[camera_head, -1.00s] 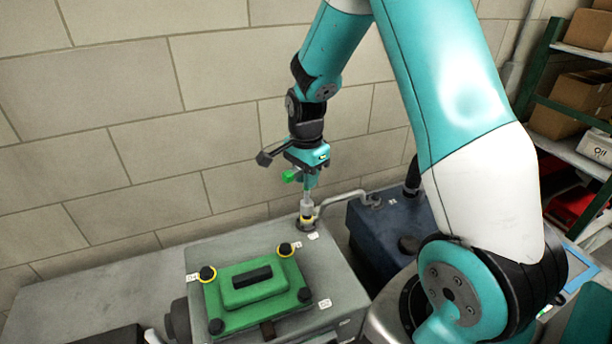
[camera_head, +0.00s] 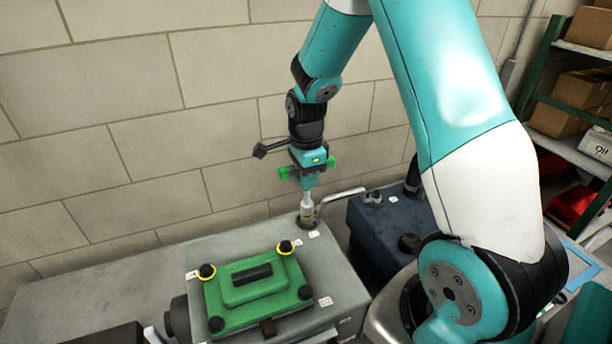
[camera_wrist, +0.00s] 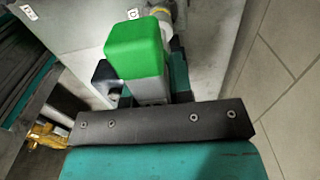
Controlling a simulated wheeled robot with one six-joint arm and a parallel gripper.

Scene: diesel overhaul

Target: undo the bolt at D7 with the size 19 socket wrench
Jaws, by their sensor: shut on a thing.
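My gripper (camera_head: 308,178) points straight down over the back right corner of the grey engine block (camera_head: 345,290). It is shut on the socket wrench (camera_head: 308,205), a grey upright tool with a yellowish band low on it. The wrench's lower end stands on a dark round fitting (camera_head: 305,222) by a pipe; any bolt under it is hidden. A small white label (camera_head: 314,234) lies beside it, too small to read. In the wrist view, a green-tipped finger (camera_wrist: 135,50) hides most of the wrench, and the wrench's pale end (camera_wrist: 160,12) shows behind it.
A green cover (camera_head: 235,305) with black corner bolts, two ringed yellow, sits on the block left of the wrench. A bent grey pipe (camera_head: 340,197) runs close to the wrench on the right. A dark blue tank (camera_head: 385,225) stands right, and the brick wall (camera_head: 150,150) is behind.

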